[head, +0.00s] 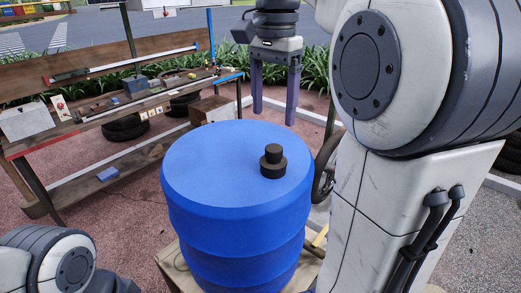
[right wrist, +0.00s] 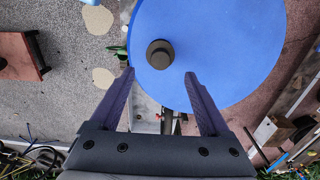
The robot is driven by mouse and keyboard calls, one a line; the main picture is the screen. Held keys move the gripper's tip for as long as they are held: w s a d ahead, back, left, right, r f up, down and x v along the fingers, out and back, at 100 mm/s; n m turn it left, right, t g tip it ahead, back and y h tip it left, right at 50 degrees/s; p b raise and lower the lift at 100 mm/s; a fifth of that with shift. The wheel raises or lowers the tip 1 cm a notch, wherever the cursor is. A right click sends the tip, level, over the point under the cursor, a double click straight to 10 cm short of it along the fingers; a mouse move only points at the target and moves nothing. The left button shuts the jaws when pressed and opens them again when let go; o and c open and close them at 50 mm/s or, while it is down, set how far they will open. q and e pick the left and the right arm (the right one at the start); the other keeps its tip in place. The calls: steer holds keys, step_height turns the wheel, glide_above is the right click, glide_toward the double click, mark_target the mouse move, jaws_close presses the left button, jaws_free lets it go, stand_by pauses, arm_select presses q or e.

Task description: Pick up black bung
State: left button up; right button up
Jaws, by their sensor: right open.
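The black bung (head: 273,162) stands upright on top of the blue barrel (head: 205,165), right of the middle of its lid. It has a wide lower part and a narrower top. In the right wrist view the bung (right wrist: 160,54) shows from above as a dark round shape, beyond the fingertips and roughly between their lines. My right gripper (head: 273,118) has purple fingers, is open and empty, and hangs above and behind the bung, apart from it. It also shows in the right wrist view (right wrist: 159,74). My left gripper is not in view.
A wooden workbench (head: 40,143) with tools and small parts stands behind and left of the barrel. Black tyres (head: 125,127) lie under it. A plank box (head: 212,109) is behind the barrel. The rest of the barrel lid is bare.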

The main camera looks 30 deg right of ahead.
mark_target(274, 148)
step_height(274, 148, down, 5)
steer(key=shift+w, duration=0.15)
steer(key=shift+d+f+p, duration=0.2)
steer(key=shift+f+p, duration=0.15)
steer(key=shift+f, duration=0.95)
steer(key=shift+d+f+p, duration=0.2)
steer(key=shift+f+p, duration=0.15)
steer(key=shift+f, duration=0.95)
jaws_close()
